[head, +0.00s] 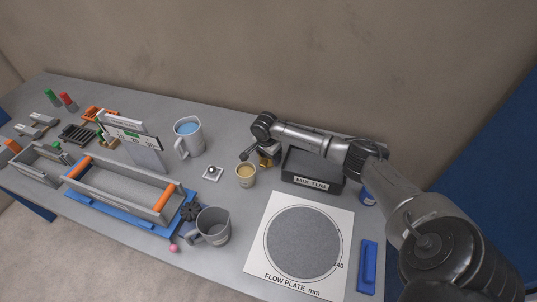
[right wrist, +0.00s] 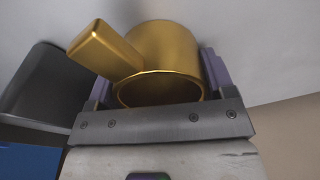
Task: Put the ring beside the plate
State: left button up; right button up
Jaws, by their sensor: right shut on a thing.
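The brass ring (right wrist: 165,55), a short gold cylinder with a block-like tab, sits between the purple-padded fingers of my right gripper (right wrist: 158,88) in the right wrist view. In the head view the ring (head: 265,162) is a small gold spot, partly hidden by my right gripper (head: 262,153), which is shut on it. It is between the small tan cup and the mix tub. I cannot tell whether it touches the table. The white flow plate (head: 257,250) with its grey disc lies nearer the front. My left gripper is not in view.
The black mix tub (head: 312,183) stands right of the ring, the tan cup (head: 245,175) left of it. A blue bar (head: 367,266) lies right of the plate. A grey mug (head: 212,226) stands left of the plate, with some bare table between.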

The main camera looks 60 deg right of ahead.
jog(key=o, duration=1.1)
jog(key=shift+c, duration=0.2)
jog(key=shift+r, duration=0.25)
jog(key=r, duration=0.4)
jog(key=a+r+p, duration=0.1)
jog(key=r, duration=0.3)
jog(key=r+p, duration=0.1)
jog(key=r, duration=0.2)
jog(key=shift+w+a+r, duration=0.1)
jog(key=shift+a+r, duration=0.1)
jog(key=shift+r, duration=0.2)
